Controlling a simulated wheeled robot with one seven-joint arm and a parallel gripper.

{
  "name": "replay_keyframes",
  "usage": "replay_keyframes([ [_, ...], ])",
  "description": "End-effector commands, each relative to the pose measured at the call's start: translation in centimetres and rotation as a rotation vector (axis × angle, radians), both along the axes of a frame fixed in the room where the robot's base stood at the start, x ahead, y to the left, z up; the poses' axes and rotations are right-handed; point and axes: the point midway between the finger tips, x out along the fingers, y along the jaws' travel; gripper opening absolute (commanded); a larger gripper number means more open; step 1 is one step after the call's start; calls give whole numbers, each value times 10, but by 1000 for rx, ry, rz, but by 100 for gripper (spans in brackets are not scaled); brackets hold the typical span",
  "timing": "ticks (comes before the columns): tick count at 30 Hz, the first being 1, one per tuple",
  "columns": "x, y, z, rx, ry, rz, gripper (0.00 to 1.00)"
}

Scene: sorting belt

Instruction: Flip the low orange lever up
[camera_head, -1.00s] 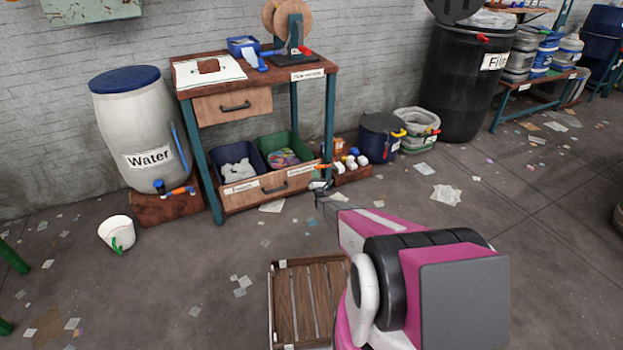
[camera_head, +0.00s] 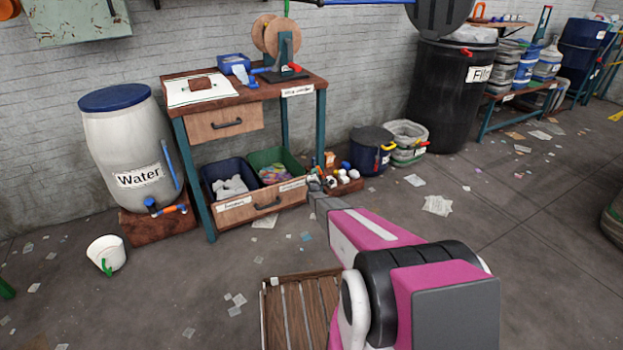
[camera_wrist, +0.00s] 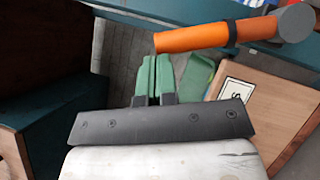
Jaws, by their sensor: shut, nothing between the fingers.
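An orange lever (camera_wrist: 195,39) with a black band and a grey round end crosses the top of the wrist view. Its free left end lies just beyond my fingertips; I cannot tell whether they touch. My gripper (camera_wrist: 153,58) has green fingers shut together, with nothing between them. In the head view, my gripper (camera_head: 315,186) is low at the right front of the workbench. It is small there, and the lever cannot be made out behind it.
A slatted crate (camera_head: 293,312) lies on the floor below my arm. Open floor lies left of the crate.

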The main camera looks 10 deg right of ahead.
Motion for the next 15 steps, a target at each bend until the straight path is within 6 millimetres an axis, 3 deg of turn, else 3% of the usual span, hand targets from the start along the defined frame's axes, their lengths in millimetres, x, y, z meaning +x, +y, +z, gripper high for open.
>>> replay_keyframes([
  [15,11,-34,21,309,101,-1,0],
])
